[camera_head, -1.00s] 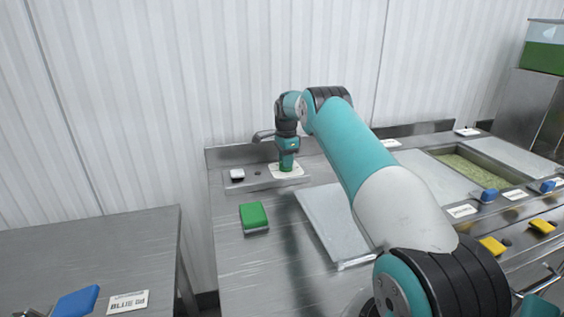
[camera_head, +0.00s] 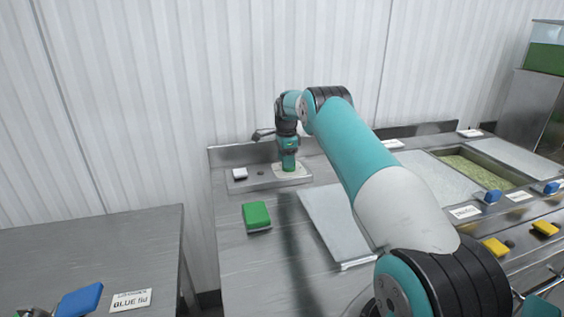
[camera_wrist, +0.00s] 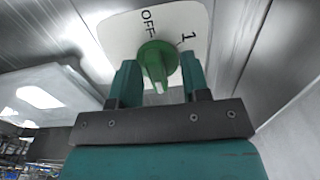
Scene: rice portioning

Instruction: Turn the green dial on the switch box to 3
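The green dial (camera_wrist: 158,62) sits on a white label plate (camera_wrist: 105,30) in the wrist view. The plate reads "OFF" and "1"; no 3 shows there. The dial's raised grip points towards my gripper's body. My gripper (camera_wrist: 160,78) is open, one finger on each side of the dial, with a gap visible beside the grip. In the head view my gripper (camera_head: 288,163) points straight down over the label plate (camera_head: 302,173) on the switch box (camera_head: 262,183) at the back of the counter. It mostly hides the dial there.
A white block (camera_head: 240,173) sits left on the switch box. A green sponge-like block (camera_head: 256,216) and a grey flat panel (camera_head: 335,225) lie on the counter in front. The wall stands close behind.

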